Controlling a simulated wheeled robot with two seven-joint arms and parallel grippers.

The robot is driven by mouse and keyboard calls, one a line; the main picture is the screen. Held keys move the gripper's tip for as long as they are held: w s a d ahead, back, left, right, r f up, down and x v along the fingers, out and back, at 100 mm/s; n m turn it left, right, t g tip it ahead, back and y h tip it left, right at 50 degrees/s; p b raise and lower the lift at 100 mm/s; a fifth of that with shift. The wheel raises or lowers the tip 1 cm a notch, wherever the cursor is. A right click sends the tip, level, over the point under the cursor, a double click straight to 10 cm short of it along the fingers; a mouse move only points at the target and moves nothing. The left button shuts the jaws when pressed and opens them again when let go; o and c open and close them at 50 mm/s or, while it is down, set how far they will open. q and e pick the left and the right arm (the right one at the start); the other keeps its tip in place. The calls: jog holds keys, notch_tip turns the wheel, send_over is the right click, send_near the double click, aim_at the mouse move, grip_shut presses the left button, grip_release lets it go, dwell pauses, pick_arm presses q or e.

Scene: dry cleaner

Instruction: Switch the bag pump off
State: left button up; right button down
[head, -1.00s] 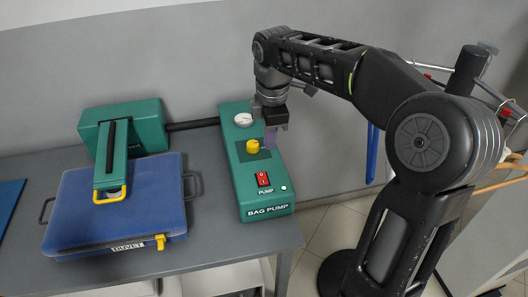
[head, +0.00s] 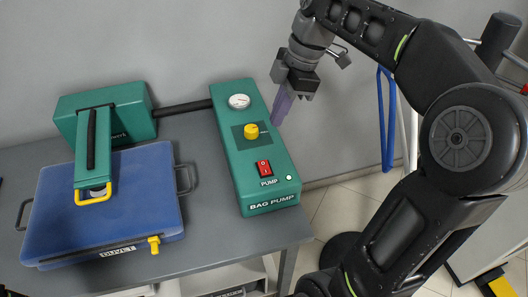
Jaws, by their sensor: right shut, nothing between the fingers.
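The bag pump (head: 224,122) is a long green box on the grey table. Its top carries a red rocker switch (head: 264,168) near the front, a yellow knob (head: 251,131) in the middle and a round white gauge (head: 239,101) at the back. A small pale light (head: 289,177) sits right of the switch. My right gripper (head: 276,120) is shut and empty, pointing down at the pump's right edge, beside the knob and behind the switch. I cannot tell whether it touches the pump. My left gripper is not in view.
A blue bag case (head: 140,205) with a yellow latch lies left on the table (head: 205,225). A green unit (head: 140,105) with a yellow-handled arm stands behind it, joined to the pump by a dark pipe (head: 185,108). Blue hangers (head: 386,120) hang at the right.

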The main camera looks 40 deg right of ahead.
jog(key=shift+f, duration=0.1)
jog(key=b, duration=0.3)
send_near(262, 164)
jog(key=x, duration=0.6)
jog(key=shift+w+a+f, duration=0.15)
jog(key=shift+a+f, duration=0.05)
jog(key=shift+f, duration=0.05)
jog(key=shift+w+f+b, duration=0.1)
jog(key=shift+f+b, duration=0.4)
jog(key=shift+f, duration=0.05)
jog(key=shift+r+p, duration=0.3)
